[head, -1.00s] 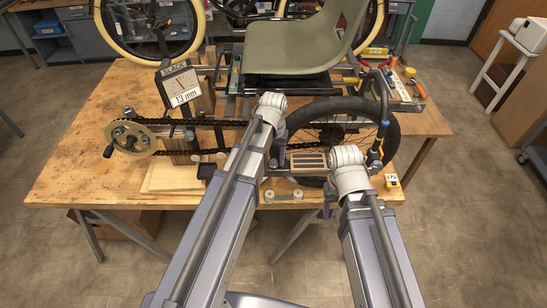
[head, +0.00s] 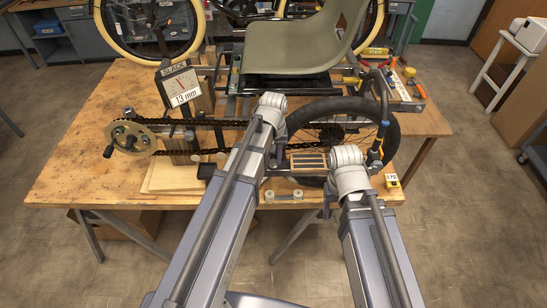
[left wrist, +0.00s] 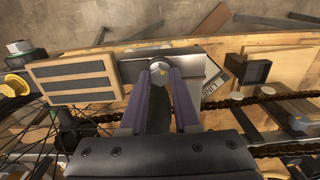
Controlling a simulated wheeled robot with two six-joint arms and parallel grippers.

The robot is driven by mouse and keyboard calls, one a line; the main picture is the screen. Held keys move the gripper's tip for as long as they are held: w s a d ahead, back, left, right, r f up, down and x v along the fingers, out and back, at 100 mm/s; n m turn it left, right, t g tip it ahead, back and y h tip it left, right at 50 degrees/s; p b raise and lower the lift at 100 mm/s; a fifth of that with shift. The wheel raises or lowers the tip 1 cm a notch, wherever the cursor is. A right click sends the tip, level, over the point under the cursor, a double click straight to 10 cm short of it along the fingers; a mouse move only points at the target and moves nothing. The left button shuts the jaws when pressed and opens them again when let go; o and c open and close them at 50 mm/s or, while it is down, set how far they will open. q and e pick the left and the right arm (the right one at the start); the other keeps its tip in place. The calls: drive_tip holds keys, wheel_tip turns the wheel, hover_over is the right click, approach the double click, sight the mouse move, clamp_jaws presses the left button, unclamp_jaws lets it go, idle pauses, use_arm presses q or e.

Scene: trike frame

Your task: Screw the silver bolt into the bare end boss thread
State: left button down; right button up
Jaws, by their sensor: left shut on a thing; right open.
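In the left wrist view my left gripper (left wrist: 160,72) is shut on the silver bolt (left wrist: 160,67), whose hex head shows between the fingertips. The bolt's shank and the boss thread are hidden, so I cannot tell how far the bolt is in. In the head view the left gripper (head: 279,150) is mostly covered by its own arm, beside the chain and in front of the rear wheel. My right gripper (head: 328,203) is largely hidden under its wrist, near the table's front edge. It is open, and I see nothing held in it.
A wooden block with dark strips (head: 308,161) lies between the wrists; it also shows in the left wrist view (left wrist: 72,78). The chain (head: 185,122) runs to a chainring (head: 130,138) at left. A SLACK gauge (head: 180,86) reads 13 mm. The table's left side is clear.

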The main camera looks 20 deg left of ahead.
use_arm(q)
drive_tip(key=m, duration=1.2)
drive_tip(key=c, duration=0.7)
unclamp_jaws()
drive_tip(key=shift+c, duration=0.2)
drive_tip(key=n, duration=1.2)
drive_tip(key=shift+c, duration=0.3)
